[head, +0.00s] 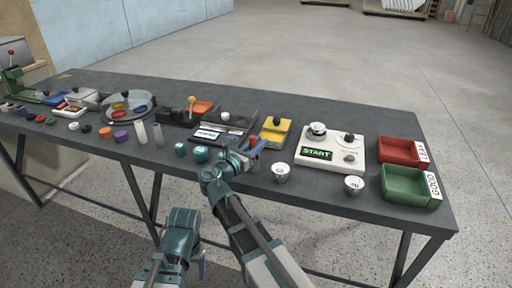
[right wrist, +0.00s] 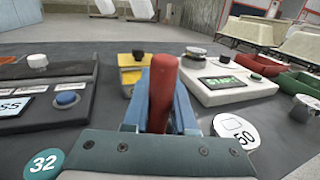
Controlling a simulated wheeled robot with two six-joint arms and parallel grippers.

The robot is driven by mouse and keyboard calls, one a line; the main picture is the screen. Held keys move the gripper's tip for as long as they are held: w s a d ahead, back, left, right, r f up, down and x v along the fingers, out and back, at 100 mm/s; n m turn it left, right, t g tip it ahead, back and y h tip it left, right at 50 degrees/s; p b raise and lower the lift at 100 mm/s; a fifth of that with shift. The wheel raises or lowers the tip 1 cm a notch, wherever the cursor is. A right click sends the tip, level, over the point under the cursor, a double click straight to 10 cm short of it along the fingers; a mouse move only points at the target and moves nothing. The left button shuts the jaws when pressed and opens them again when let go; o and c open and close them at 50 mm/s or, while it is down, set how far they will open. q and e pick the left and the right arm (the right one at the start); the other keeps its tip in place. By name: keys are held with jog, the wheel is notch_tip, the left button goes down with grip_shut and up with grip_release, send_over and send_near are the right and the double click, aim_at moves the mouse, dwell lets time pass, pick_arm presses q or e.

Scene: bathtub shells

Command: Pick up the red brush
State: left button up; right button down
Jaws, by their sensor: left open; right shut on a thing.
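The red brush shows as a red rounded handle (right wrist: 163,88) standing up between the blue fingers of my right gripper (right wrist: 162,105) in the right wrist view. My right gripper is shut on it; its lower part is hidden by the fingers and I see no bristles. In the head view my right gripper (head: 254,148) is over the table's front part, with a small red bit of the brush (head: 251,140) showing. My left gripper (head: 201,266) is low in front of the table, away from the brush, open, only partly seen.
The dark table (head: 330,110) holds a white START box (head: 330,150), a yellow block (head: 277,133), a red tray (head: 400,151) and a green tray (head: 408,186). White weights (head: 281,172) and teal ones (head: 200,153) stand near the front edge. The table's back strip is clear.

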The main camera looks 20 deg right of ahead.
pick_arm(q)
notch_tip(320, 180, up, 10)
jog(key=p, duration=0.9)
jog(key=shift+p, duration=0.4)
pick_arm(e)
notch_tip(320, 180, up, 10)
dwell(0.5)
